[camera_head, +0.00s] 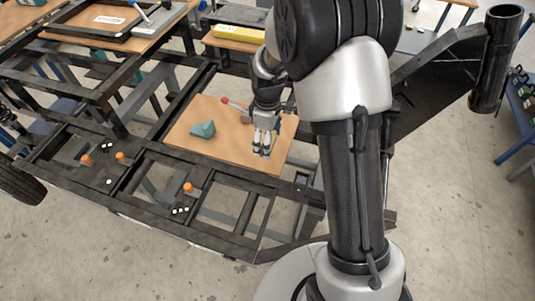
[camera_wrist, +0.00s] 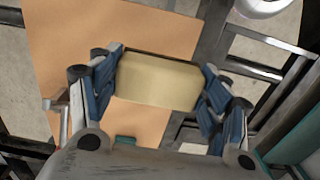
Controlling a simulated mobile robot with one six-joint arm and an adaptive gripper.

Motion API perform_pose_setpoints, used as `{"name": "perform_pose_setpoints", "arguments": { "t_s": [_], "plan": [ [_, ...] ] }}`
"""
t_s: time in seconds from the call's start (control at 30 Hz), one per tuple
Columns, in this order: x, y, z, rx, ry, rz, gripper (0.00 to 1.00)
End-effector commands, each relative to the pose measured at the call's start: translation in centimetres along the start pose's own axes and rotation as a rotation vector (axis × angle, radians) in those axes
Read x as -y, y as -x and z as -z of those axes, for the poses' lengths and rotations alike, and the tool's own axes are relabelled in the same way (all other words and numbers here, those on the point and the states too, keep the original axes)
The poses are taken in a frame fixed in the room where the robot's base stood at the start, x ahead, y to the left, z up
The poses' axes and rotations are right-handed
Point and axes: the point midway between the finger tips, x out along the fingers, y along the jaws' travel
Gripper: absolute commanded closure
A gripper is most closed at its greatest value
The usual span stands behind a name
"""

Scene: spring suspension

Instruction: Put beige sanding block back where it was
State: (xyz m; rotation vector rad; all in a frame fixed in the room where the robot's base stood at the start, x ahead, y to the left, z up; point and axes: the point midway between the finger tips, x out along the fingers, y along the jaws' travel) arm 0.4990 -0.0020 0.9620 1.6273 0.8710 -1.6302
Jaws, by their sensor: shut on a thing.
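The beige sanding block (camera_wrist: 158,80) is between the two fingers of my gripper (camera_wrist: 160,82) in the wrist view, and the fingers press on its two ends. In the head view my gripper (camera_head: 264,145) points down over the right part of a wooden board (camera_head: 225,150). The block is mostly hidden there by the fingers. I cannot tell whether the block touches the board or hangs above it. The board also shows below the block in the wrist view (camera_wrist: 75,45).
A teal angular object (camera_head: 203,130) lies on the board left of my gripper. A red-tipped tool (camera_head: 228,101) lies behind it. A dark metal frame with orange knobs (camera_head: 188,187) stands in front. A yellow block (camera_head: 238,33) sits on a bench behind. The board's front left is clear.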

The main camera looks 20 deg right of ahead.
Motion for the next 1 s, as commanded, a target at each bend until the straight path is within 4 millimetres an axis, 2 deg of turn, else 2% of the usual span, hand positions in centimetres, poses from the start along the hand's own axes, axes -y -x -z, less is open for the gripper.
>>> {"name": "perform_pose_setpoints", "arguments": {
  "t_s": [0.03, 0.1, 0.27, 0.5, 0.9, 0.93, 1.0],
  "plan": [
    [0.0, -1.0, 0.0, 0.000, 0.000, 0.000, 0.55],
    [0.0, -1.7, 0.0, 0.000, 0.000, 0.000, 0.55],
    [-0.1, -2.5, 0.0, -0.001, 0.000, -0.002, 0.55],
    [0.0, -6.0, 0.0, 0.000, 0.000, 0.001, 0.55],
    [-0.1, -6.6, 0.0, -0.001, 0.000, -0.002, 0.55],
    [-0.1, -6.5, 0.0, -0.001, 0.000, -0.002, 0.28],
    [-0.1, -6.5, 0.0, -0.001, 0.000, -0.002, 0.24]
  ]
}}
